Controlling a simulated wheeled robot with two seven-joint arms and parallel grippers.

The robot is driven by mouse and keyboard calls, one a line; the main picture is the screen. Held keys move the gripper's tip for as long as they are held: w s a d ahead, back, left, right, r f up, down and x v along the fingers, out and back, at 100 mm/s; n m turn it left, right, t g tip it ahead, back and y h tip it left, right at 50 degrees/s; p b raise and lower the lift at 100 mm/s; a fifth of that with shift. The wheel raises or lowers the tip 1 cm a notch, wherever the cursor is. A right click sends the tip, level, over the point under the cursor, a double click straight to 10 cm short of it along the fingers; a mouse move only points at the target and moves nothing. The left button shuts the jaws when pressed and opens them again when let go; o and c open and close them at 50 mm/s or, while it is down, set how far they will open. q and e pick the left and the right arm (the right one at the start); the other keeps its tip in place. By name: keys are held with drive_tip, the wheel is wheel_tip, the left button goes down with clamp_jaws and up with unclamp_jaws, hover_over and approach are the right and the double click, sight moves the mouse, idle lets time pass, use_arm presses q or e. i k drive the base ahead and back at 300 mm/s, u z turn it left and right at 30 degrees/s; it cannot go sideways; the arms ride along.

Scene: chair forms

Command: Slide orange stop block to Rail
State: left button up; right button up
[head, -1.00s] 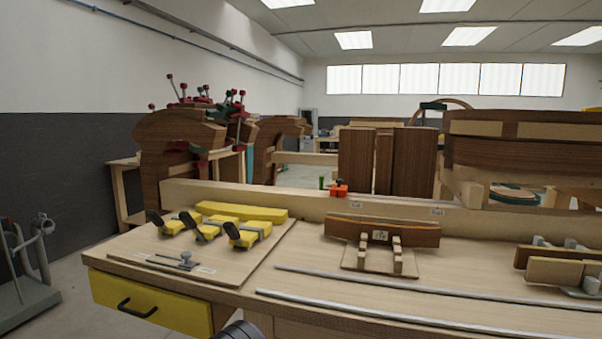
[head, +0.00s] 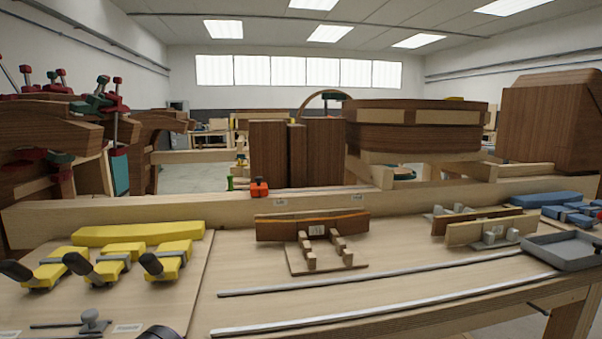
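The orange stop block (head: 259,188) sits on top of the long pale wooden beam (head: 430,199) along the back of the bench, left of the beam's middle. A small green piece (head: 230,183) stands just left of it. Two thin metal rails lie on the bench top, a rear one (head: 370,281) and a front one (head: 390,306). I cannot tell which of these bars is the named rail. Neither gripper shows. Only a small dark rounded part, likely of my arm, shows at the bottom edge.
Yellow clamps (head: 110,262) lie on a board at the left. A wooden fixture (head: 312,228) stands mid-bench, another fixture (head: 490,231) at the right, near a grey tray (head: 565,251) and blue clamps (head: 575,214). Tall brown panels (head: 297,153) stand behind the beam.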

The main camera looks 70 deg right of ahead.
sight(258, 189)
drive_tip(key=z, duration=2.5)
